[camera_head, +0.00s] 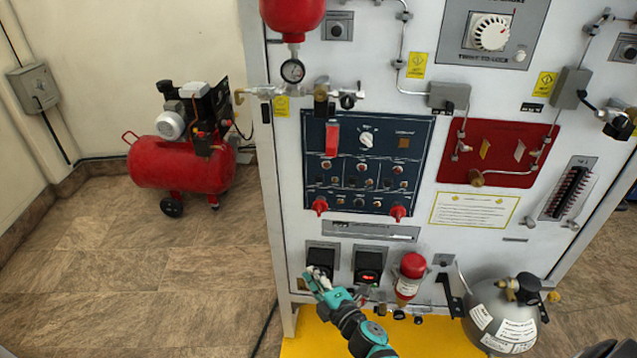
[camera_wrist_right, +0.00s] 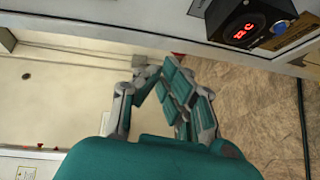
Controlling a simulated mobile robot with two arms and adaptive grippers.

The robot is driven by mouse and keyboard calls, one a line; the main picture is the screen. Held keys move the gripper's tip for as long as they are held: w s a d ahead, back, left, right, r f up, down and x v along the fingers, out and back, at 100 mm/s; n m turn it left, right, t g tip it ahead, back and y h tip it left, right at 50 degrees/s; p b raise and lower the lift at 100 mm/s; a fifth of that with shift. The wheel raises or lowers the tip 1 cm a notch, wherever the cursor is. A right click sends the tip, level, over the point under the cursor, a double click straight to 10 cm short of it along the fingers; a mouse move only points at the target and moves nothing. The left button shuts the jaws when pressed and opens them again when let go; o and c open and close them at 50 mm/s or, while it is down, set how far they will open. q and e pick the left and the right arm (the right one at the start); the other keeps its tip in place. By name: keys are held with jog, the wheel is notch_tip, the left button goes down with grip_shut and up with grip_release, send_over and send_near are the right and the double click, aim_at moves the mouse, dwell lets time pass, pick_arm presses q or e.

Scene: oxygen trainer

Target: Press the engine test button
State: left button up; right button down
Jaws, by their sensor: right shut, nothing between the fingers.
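My right gripper (camera_head: 316,278) is shut and empty. It is in front of the lower left of the white trainer panel and overlaps the lower part of the left black controller box (camera_head: 320,258). Whether it touches the box cannot be told. In the right wrist view the gripper's teal-padded fingers (camera_wrist_right: 180,88) lie beside the panel, with a black box with a red display (camera_wrist_right: 245,22) at the upper right. The dark blue control panel (camera_head: 340,187) has a red switch cover, a white dial and several small buttons. I cannot read which one is the engine test button. My left gripper is out of view.
A second black box with a red display (camera_head: 369,265) and a red-topped filter (camera_head: 410,270) are right of my gripper. A grey tank (camera_head: 500,318) stands at lower right. A red compressor (camera_head: 178,165) stands on the floor at left. The floor between is open.

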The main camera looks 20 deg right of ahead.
aim_at(319, 179)
notch_tip(319, 179, up, 18)
jog(key=w+n+t+y+b, duration=0.1)
jog(key=w+n+t+y, duration=0.1)
jog(key=n, duration=0.6)
jog(key=shift+d+n+t+y, duration=0.15)
jog(key=shift+n+t+y, duration=0.15)
jog(key=shift+t, duration=0.4)
jog(key=shift+w+d+f, duration=0.1)
jog(key=w+d+b, duration=0.2)
jog(key=w+d, duration=0.2)
jog(key=w, duration=0.3)
jog(key=shift+w+d, duration=0.15)
jog(key=shift+d, duration=0.05)
jog(key=shift+w, duration=0.1)
jog(key=shift+w+d, duration=0.25)
jog(key=shift+w+d+b, duration=0.2)
jog(key=shift+w+b, duration=0.1)
dwell(0.9)
